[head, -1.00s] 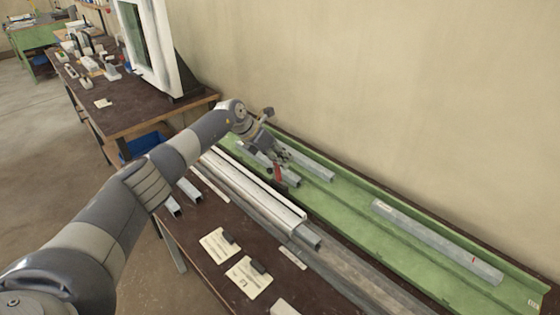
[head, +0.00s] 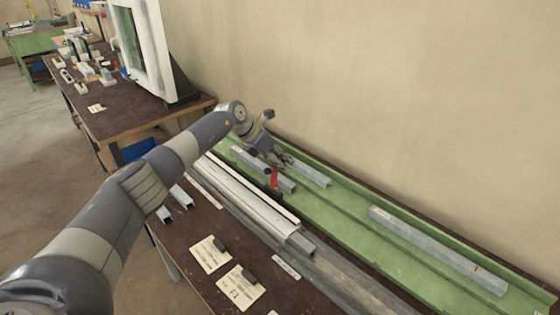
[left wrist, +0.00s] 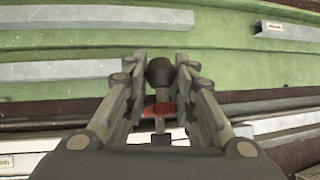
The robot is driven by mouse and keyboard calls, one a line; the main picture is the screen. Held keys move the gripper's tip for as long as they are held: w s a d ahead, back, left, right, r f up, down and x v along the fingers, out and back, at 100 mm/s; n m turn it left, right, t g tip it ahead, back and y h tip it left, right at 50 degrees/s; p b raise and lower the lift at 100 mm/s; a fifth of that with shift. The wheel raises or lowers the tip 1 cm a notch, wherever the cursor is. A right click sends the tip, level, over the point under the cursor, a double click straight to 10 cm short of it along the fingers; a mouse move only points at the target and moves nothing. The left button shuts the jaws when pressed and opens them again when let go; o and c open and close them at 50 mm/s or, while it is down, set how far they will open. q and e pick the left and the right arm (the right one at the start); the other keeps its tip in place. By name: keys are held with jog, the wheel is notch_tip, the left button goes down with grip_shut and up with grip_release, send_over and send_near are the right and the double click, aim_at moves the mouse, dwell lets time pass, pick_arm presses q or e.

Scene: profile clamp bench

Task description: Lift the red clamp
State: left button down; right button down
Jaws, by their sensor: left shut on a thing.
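The red clamp (head: 274,177) is a small red piece with dark parts, over the inner edge of the green channel in the head view. My left gripper (head: 281,160) is at its upper end. In the left wrist view my left gripper (left wrist: 163,85) has a finger on each side of the clamp (left wrist: 161,109), shut on it, with a round dark knob between the fingertips. The clamp's red body and a thin metal bar show below the knob. I cannot tell whether the clamp touches the surface under it. My right gripper is in neither view.
The long green channel (head: 350,232) holds several grey metal profiles, one long one (head: 440,250) at the right. White profiles (head: 250,194) lie beside the clamp. Cards (head: 210,254) lie on the brown bench. A wall stands behind the channel.

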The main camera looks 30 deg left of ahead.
pick_arm(q)
jog(key=shift+w+d+r, duration=0.2)
jog(key=shift+r, duration=0.2)
jog(key=c, duration=1.4)
grip_release()
jog(key=shift+d+f, duration=0.1)
jog(key=shift+f, duration=0.1)
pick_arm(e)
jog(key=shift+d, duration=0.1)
pick_arm(q)
jog(key=shift+s+a, duration=0.15)
jog(key=shift+a, duration=0.15)
jog(key=v, duration=1.1)
jog(key=shift+r, duration=0.4)
